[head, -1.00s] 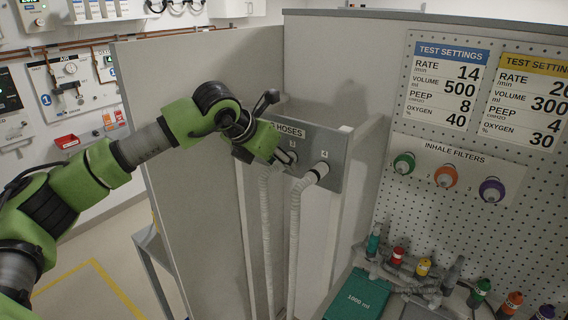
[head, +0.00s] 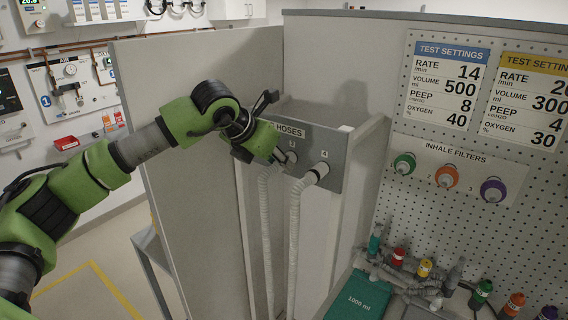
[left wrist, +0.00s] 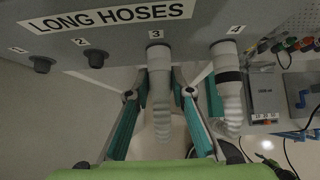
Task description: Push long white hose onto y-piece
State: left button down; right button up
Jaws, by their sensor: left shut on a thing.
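Two long white corrugated hoses hang from a grey panel labelled LONG HOSES. One hangs at place 3 (head: 265,215), the other at place 4 (head: 294,225). My left gripper (head: 285,158) is at the panel, at the upper end of the hose at place 3. In the left wrist view its teal fingers (left wrist: 160,94) stand on both sides of this hose (left wrist: 161,112), shut on it just below the panel. The hose at place 4 (left wrist: 230,100) has a black band. Grey tube fittings (head: 400,273) lie on the bench; I cannot tell which is the y-piece. My right gripper is out of view.
Places 1 (left wrist: 42,64) and 2 (left wrist: 95,58) on the panel show bare dark pegs. A green 1000 ml bag (head: 357,296) lies on the bench at the lower right, near several coloured caps. A tall grey partition (head: 185,150) stands behind my left arm.

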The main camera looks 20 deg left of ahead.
pick_arm(q)
jog(key=shift+s+f, duration=0.1)
jog(key=shift+f, duration=0.05)
jog(key=shift+s+a+b, duration=0.25)
jog(key=shift+s+b, duration=0.2)
jog(key=shift+s, duration=0.25)
jog(key=shift+s+a+b, duration=0.2)
jog(key=shift+s+b, duration=0.2)
jog(key=shift+b, duration=0.05)
jog(key=s+b, duration=0.1)
jog(key=s+a, duration=0.1)
jog(key=s, duration=0.1)
jog(key=shift+r+b, duration=0.2)
jog(key=shift+b, duration=0.15)
